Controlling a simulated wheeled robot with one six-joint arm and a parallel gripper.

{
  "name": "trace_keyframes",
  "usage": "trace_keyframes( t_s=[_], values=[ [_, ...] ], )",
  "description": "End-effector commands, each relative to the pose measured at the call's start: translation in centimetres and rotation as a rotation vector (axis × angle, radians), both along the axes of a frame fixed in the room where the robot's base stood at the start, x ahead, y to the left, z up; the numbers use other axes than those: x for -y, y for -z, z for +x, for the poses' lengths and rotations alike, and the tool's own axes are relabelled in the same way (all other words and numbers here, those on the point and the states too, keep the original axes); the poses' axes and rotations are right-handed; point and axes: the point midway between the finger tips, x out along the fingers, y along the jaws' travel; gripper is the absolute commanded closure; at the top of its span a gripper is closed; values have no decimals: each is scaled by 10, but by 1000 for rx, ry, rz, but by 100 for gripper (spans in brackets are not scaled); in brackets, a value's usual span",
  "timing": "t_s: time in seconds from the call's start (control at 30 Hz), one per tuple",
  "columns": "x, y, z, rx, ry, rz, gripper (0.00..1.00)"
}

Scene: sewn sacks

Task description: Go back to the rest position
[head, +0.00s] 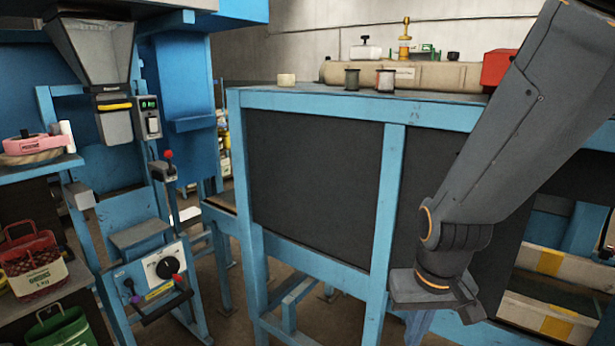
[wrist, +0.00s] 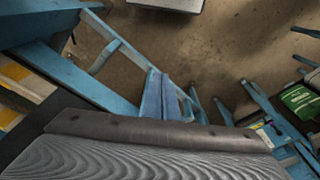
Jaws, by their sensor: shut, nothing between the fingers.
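My gripper (head: 437,292) hangs at the lower end of my grey arm, right of centre in the head view. It is in front of the blue-framed bench with dark panels (head: 313,160). It is shut and holds nothing. In the wrist view a broad grey ridged part of my gripper (wrist: 150,155) with a dark edge fills the bottom.
A blue machine with a grey hopper (head: 95,50) and a dial panel (head: 165,268) stands at the left. Brown floor shows below.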

Motion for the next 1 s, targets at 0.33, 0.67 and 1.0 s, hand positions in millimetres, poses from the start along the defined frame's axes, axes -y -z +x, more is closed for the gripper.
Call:
trace_keyframes(
  t_s=[0.33,0.67,1.0],
  values=[
    [-1,57,8,-50,-7,-4,100],
    [-1,101,7,-103,-10,-4,100],
    [-1,101,6,-107,-10,-5,100]
  ],
)
